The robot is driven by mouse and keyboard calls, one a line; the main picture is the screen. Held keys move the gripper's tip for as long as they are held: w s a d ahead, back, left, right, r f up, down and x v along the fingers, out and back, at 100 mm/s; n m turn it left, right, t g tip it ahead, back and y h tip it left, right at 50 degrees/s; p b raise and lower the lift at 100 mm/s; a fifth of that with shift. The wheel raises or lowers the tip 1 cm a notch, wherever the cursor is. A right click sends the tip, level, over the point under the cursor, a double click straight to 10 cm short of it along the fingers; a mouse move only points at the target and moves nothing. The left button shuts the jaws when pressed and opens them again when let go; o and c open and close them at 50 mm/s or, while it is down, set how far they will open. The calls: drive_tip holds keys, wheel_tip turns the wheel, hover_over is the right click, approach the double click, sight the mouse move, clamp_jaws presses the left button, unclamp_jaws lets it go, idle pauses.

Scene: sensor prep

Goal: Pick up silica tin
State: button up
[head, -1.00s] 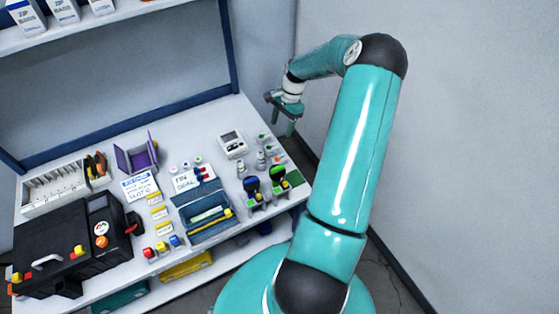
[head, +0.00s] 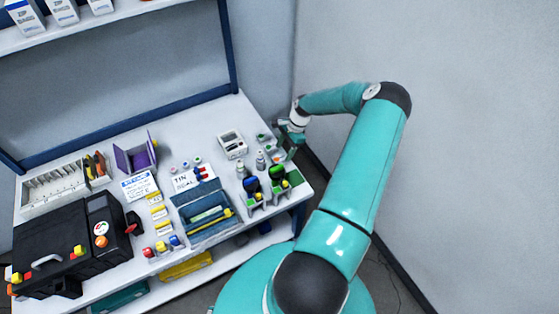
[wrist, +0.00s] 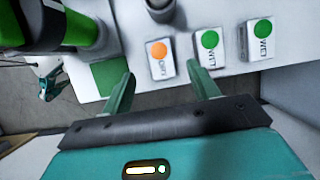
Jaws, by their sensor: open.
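Three small white boxes with coloured dots stand in a row near the table's right edge. In the wrist view one has an orange dot (wrist: 161,66) and two have green dots, one in the middle (wrist: 208,53) and one at the right (wrist: 260,42). Their lettering is hard to read, and I cannot tell for sure which is the silica tin. My gripper (wrist: 160,71) is open and empty. In the wrist picture its fingers are on either side of the orange-dot box, apparently above it. In the head view my gripper (head: 288,146) is beside the boxes, partly hiding them.
A green-and-black stand (wrist: 70,28) is close at the left in the wrist view. Grey bottles (head: 260,160) and a white meter (head: 232,145) stand near the boxes. A blue tray (head: 205,228) and black case (head: 55,245) lie further left. The wall is close at right.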

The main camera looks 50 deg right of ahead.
sight(280, 158)
drive_tip(key=x, duration=0.4)
drive_tip(key=shift+w+a+f, duration=0.1)
drive_tip(key=shift+f, duration=0.15)
drive_tip(key=shift+c, duration=0.2)
drive_tip(key=c, duration=1)
drive_tip(key=shift+r, duration=0.15)
wheel_tip(280, 158, up, 10)
drive_tip(key=shift+f, duration=0.1)
